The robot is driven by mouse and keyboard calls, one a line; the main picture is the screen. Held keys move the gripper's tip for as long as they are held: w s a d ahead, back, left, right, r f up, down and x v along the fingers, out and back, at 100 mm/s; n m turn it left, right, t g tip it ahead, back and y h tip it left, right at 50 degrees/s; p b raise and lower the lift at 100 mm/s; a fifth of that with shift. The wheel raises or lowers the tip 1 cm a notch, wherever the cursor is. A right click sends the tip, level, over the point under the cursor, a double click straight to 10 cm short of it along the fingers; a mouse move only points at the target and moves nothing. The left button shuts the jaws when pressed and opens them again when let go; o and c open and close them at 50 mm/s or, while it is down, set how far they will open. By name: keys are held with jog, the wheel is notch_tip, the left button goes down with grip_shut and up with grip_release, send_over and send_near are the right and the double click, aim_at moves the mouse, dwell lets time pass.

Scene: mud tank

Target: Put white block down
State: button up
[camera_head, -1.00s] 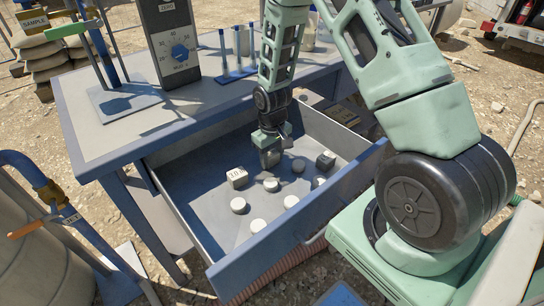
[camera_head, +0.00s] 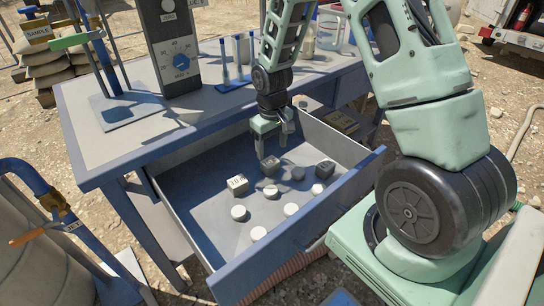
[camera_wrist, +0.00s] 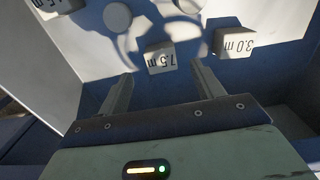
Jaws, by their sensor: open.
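A white block marked 7.5 m (camera_wrist: 160,58) rests on the floor of the open blue drawer (camera_head: 293,240). In the head view it is the shaded block (camera_head: 270,167) just below my gripper (camera_head: 273,146). My gripper is open and empty above it, with the fingers apart and clear of the block. In the wrist view the block lies just beyond and between the fingertips (camera_wrist: 160,76). A second marked block (camera_head: 237,185) sits left in the drawer and another (camera_head: 325,169) sits right. One block reads 3.0 m (camera_wrist: 235,41) in the wrist view.
Several round white pieces (camera_head: 291,209) lie around the blocks in the drawer. The drawer walls enclose the gripper's area. The workbench top (camera_head: 115,150) behind carries a grey dial unit (camera_head: 178,55) and blue stands. Bare drawer floor shows at the front left.

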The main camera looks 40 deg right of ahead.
aim_at(272, 163)
jog(key=s+a+r+n, duration=0.2)
jog(key=s+a+r, duration=0.2)
jog(key=a+r, duration=0.3)
jog(key=s+a+r+n, duration=0.2)
jog(key=s+a+r, duration=0.3)
jog(key=a, duration=0.5)
jog(key=s+a+r+n, duration=0.1)
jog(key=s+a+r, duration=0.1)
jog(key=s, duration=0.5)
jog(key=s+a+r+n, duration=0.2)
jog(key=s+a, duration=0.3)
jog(key=s, duration=0.3)
jog(key=shift+a+r+y, duration=0.15)
jog(key=shift+r+y, duration=0.15)
jog(key=shift+r, duration=0.35)
notch_tip(272, 163, up, 11)
jog(key=p, duration=1.1)
